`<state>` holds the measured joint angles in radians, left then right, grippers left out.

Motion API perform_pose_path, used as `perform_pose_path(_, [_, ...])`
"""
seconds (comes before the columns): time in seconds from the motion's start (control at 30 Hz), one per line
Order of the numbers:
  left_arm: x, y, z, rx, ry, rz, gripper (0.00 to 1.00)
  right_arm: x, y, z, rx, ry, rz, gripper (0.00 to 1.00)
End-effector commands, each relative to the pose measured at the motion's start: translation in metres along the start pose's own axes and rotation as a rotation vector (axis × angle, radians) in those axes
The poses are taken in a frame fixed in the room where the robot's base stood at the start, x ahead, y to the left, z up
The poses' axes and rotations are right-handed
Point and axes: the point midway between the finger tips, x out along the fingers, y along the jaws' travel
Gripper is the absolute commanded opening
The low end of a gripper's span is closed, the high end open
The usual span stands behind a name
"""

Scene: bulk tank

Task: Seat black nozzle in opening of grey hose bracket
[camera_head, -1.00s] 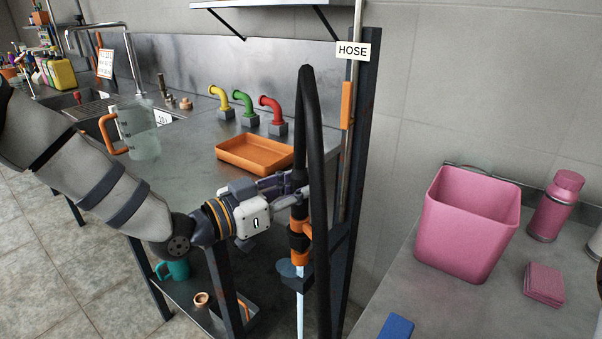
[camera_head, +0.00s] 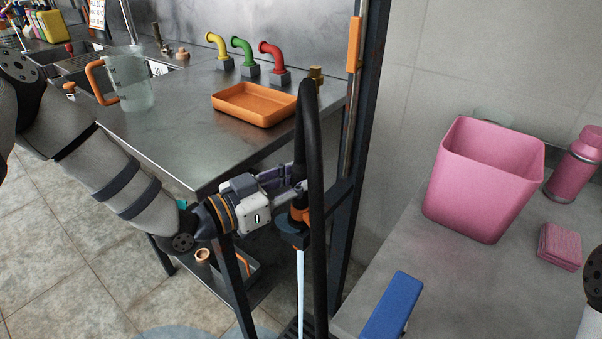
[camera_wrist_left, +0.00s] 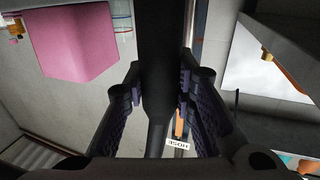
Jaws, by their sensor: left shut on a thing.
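My left gripper (camera_head: 298,187) is shut on the black nozzle (camera_head: 300,201), at the lower end of a black hose (camera_head: 316,170) that loops over and hangs down in front. In the left wrist view the dark shaft (camera_wrist_left: 162,70) runs between the two fingers. An orange band (camera_head: 301,215) shows just below the fingers. The dark grey hose bracket (camera_head: 290,233) is directly beneath, by the post. The nozzle's lower end is at or in its opening; how deep is hidden. A pale straight strip, like water, runs down below it. My right gripper is out of view.
A dark post (camera_head: 358,150) stands right behind the hose. The steel counter (camera_head: 180,145) holds an orange tray (camera_head: 255,104), a clear jug (camera_head: 130,85) and coloured taps. A pink bin (camera_head: 483,180) and blue block (camera_head: 391,308) are on the right counter.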

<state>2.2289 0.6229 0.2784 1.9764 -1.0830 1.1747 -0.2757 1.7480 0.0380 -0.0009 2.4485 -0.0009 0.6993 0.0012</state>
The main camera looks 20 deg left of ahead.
Motion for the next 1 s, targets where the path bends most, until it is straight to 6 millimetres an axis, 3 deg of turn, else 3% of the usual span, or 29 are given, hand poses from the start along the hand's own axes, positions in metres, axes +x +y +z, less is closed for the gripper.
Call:
perform_pose_path(0.83, [0.000,0.000,0.012,0.001,0.000,0.001,0.00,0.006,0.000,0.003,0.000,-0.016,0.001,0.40])
perform_pose_path(0.87, [0.000,0.000,0.012,0.001,0.000,0.001,0.26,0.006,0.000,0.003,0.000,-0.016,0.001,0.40])
perform_pose_path(0.97, [0.000,0.000,0.011,0.001,0.001,0.000,0.47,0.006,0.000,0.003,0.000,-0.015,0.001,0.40])
perform_pose_path(1.0, [0.000,0.000,0.011,0.001,0.001,0.000,0.47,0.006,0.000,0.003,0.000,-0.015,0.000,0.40])
